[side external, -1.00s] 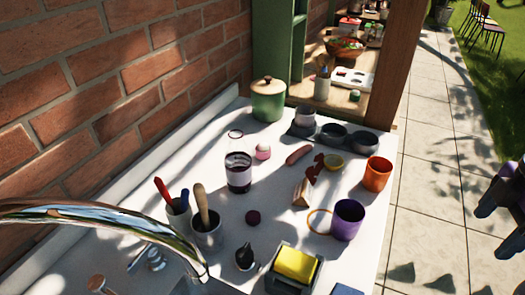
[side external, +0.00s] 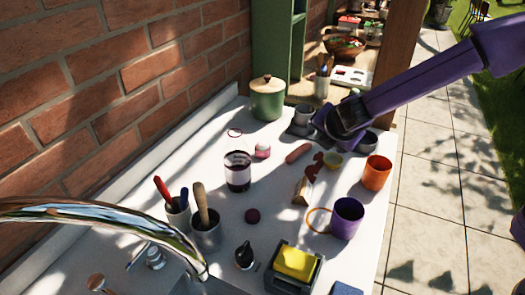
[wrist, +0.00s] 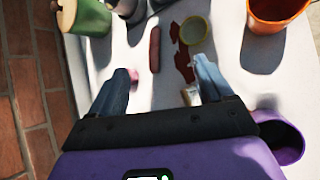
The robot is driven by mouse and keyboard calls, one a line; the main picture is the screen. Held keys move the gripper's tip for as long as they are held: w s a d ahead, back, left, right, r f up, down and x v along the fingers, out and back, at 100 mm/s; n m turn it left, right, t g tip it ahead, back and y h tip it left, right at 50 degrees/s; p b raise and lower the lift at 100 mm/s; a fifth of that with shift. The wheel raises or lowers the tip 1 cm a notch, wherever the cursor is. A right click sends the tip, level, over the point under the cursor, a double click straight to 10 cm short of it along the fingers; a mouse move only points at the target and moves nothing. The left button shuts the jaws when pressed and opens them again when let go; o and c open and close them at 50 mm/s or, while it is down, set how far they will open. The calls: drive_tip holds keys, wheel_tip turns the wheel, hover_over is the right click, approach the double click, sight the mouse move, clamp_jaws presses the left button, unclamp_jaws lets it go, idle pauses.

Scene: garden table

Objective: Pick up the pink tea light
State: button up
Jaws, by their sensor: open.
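The pink tea light (side external: 262,151) is a small round pink thing with a pale top, standing on the white counter beside the glass of dark liquid. In the wrist view the pink tea light (wrist: 133,76) shows partly, at the inner edge of the left finger, which hides some of it. My gripper (side external: 324,128) is above the counter near the grey tray, up and to the right of the tea light in the side view. In the wrist view my gripper (wrist: 160,76) has its two fingers spread apart with nothing held between them.
A sausage (side external: 298,153) lies right of the tea light, and a glass (side external: 238,172) stands left of it. A green lidded pot (side external: 267,101) is behind. A yellow bowl (side external: 333,161), orange cup (side external: 377,173) and purple cup (side external: 347,218) stand to the right.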

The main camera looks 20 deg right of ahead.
sight(263, 148)
drive_tip(key=w+a+f+n+t, duration=0.1)
drive_tip(key=w+a+f+n, duration=0.1)
drive_tip(key=w, duration=0.3)
drive_tip(key=w+a+f+n+t, duration=0.1)
drive_tip(key=w+a+n+t, duration=0.1)
drive_tip(key=w+a+n, duration=0.2)
drive_tip(key=w+a+f+n+t, duration=0.2)
drive_tip(key=w+a+n, duration=0.1)
drive_tip(key=w, duration=0.4)
drive_tip(key=shift+a+f+n+y, duration=0.3)
drive_tip(key=shift+a+f+n, duration=0.05)
drive_tip(key=shift+a+n, duration=0.1)
drive_tip(key=shift+f, duration=2.3)
wheel_tip(263, 148, down, 3)
drive_tip(key=shift+w+r, duration=0.1)
drive_tip(key=shift+w+d, duration=0.1)
drive_tip(key=shift+w, duration=0.5)
drive_tip(key=shift+x, duration=0.8)
drive_tip(key=c, duration=1)
